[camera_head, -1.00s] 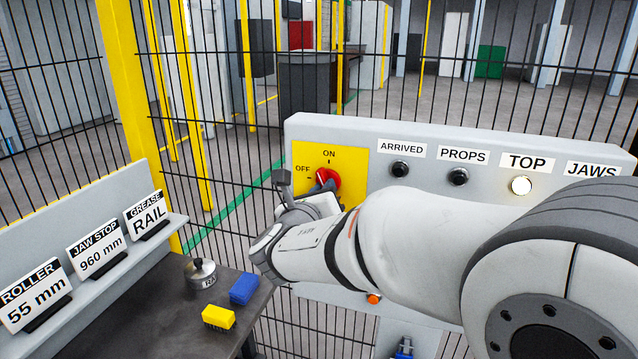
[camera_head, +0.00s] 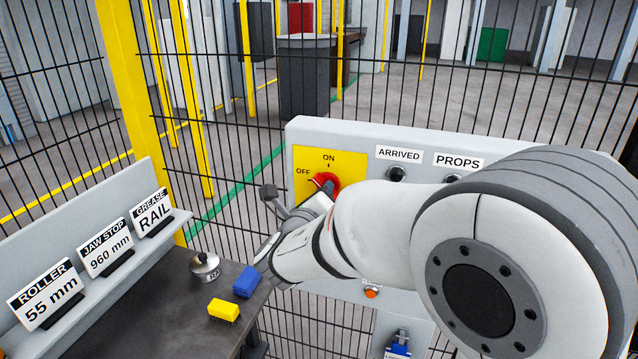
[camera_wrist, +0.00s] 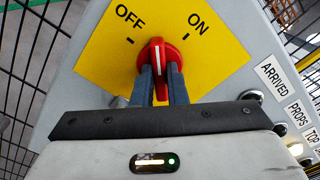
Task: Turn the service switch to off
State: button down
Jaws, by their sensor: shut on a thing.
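The service switch is a red knob with a white line on a yellow plate (camera_head: 302,156) marked ON and OFF. The knob (camera_head: 326,181) is partly hidden by my arm in the head view. In the wrist view the knob (camera_wrist: 162,54) stands between my two dark fingers, and its white line points up, between the OFF tick on the left and the ON tick on the right. My gripper (camera_wrist: 161,82) is shut on the knob. In the head view my gripper (camera_head: 322,197) is mostly hidden behind my own wrist.
The grey panel (camera_head: 297,133) also carries ARRIVED and PROPS labels with lamps; my arm covers its right part. At left a dark bench (camera_head: 140,300) holds a yellow block (camera_head: 223,309), a blue block (camera_head: 247,282) and a metal weight-like piece (camera_head: 204,265). Mesh fencing stands behind.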

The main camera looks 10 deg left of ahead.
jog(key=shift+r+n+p, duration=0.15)
jog(key=shift+n+p, duration=0.15)
jog(key=shift+p, duration=0.15)
jog(key=n+p, duration=0.2)
jog(key=shift+p, duration=0.3)
jog(key=shift+n, duration=0.9)
jog(key=n, duration=0.4)
jog(key=c, duration=1.9)
grip_release()
jog(key=shift+n, duration=0.3)
jog(key=o, duration=0.6)
